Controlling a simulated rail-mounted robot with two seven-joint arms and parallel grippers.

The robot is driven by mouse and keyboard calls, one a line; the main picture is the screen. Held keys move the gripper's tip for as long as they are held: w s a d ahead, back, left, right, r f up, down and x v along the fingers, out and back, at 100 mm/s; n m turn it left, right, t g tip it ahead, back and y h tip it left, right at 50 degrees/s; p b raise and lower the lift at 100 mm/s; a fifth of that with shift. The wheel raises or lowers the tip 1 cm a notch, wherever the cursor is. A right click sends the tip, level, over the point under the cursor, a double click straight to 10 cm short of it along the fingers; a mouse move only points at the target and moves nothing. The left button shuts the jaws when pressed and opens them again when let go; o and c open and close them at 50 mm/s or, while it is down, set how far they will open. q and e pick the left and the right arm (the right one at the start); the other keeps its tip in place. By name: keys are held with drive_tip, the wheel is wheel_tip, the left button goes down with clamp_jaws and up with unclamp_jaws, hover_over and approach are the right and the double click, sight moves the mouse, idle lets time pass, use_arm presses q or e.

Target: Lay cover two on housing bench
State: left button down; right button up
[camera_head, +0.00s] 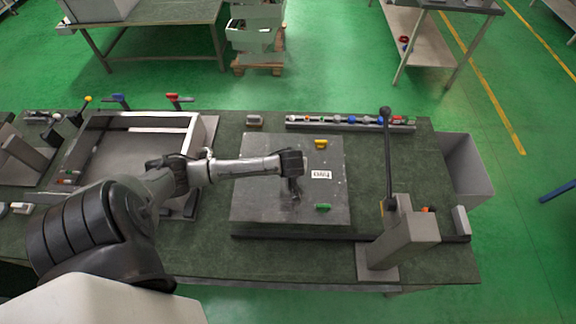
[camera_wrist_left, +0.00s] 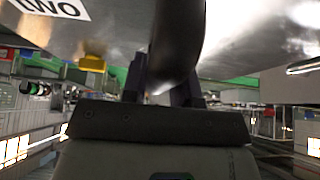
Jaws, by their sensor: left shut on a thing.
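Cover two (camera_head: 255,205), a square grey metal plate with a white label reading TWO, is over the right middle of the green-topped bench (camera_head: 215,250). It looks level; I cannot tell whether it rests on the surface below. A yellow piece (camera_head: 320,143) and a green piece (camera_head: 323,207) are at its edges. My left gripper (camera_head: 293,191) reaches over the plate's middle. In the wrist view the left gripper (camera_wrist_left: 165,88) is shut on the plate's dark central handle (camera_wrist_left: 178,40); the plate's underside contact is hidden. My right gripper is not in view.
A large open metal frame (camera_head: 205,133) lies on the left of the bench. A lever press (camera_head: 404,240) stands close to the plate's right. A rail of small coloured parts (camera_head: 350,124) lies behind. A grey bin (camera_head: 468,165) stands at the right end.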

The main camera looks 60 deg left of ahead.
use_arm(q)
drive_tip(key=a, duration=0.1)
drive_tip(key=a+f, duration=0.1)
drive_tip(key=a, duration=0.1)
drive_tip(key=a+f, duration=0.1)
drive_tip(key=shift+w+a+f, duration=0.15)
drive_tip(key=shift+w+f, duration=0.1)
drive_tip(key=shift+w, duration=0.1)
drive_tip(key=shift+f, duration=1.95)
drive_tip(key=shift+f, duration=0.1)
drive_tip(key=c, duration=0.9)
unclamp_jaws()
drive_tip(key=shift+f, duration=0.1)
